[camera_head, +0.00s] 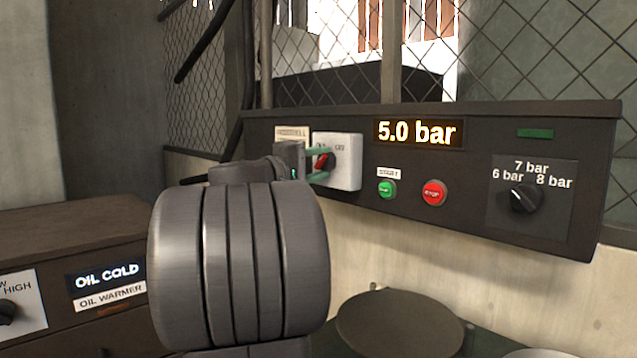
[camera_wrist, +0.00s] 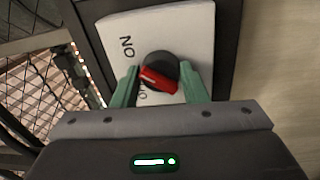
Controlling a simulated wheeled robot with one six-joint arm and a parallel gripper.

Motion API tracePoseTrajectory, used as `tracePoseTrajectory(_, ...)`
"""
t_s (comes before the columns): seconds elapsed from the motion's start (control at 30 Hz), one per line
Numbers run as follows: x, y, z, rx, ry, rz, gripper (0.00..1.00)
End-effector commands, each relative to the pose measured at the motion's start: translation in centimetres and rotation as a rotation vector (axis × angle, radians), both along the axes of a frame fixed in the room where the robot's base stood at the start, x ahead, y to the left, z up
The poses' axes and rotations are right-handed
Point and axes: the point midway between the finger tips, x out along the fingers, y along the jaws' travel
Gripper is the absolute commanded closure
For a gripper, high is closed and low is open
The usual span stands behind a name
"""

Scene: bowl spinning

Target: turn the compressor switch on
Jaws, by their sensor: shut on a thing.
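The compressor switch is a white box (camera_head: 348,172) on the dark control panel, with a red handle (camera_head: 323,160) on a round black base. In the wrist view the red handle (camera_wrist: 158,79) lies slanted across the black base (camera_wrist: 161,62), between the "ON" lettering and the partly hidden "OFF" lettering. I cannot tell which label it points to. My gripper (camera_head: 320,163) reaches the switch from the left. In the wrist view the green fingers of my gripper (camera_wrist: 160,84) are on both sides of the red handle, shut on it.
The panel also holds a "5.0 bar" display (camera_head: 418,132), a green start button (camera_head: 387,189), a red stop button (camera_head: 433,192) and a pressure dial (camera_head: 525,199). An oil cabinet (camera_head: 60,225) stands at left. A round dark lid (camera_head: 400,325) is below the panel.

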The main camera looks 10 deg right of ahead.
Motion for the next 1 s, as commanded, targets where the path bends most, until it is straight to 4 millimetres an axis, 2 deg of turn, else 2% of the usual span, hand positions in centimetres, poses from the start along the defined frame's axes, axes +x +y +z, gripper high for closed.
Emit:
tracePoseTrajectory(0.03, 0.07, 0.00, -0.83, 0.016, -0.017, -0.001, 0.83)
tracePoseTrajectory(0.33, 0.10, -0.02, -0.54, 0.070, -0.096, -0.002, 0.83)
tracePoseTrajectory(0.83, 0.12, -0.03, -0.42, 0.080, -0.109, -0.003, 0.83)
tracePoseTrajectory(0.87, 0.12, -0.03, -0.42, 0.080, -0.109, -0.003, 0.56)
tracePoseTrajectory(0.93, 0.12, -0.03, -0.38, 0.079, -0.109, -0.002, 0.43)
tracePoseTrajectory(1.0, 0.10, -0.02, -0.31, 0.078, -0.110, -0.002, 0.40)
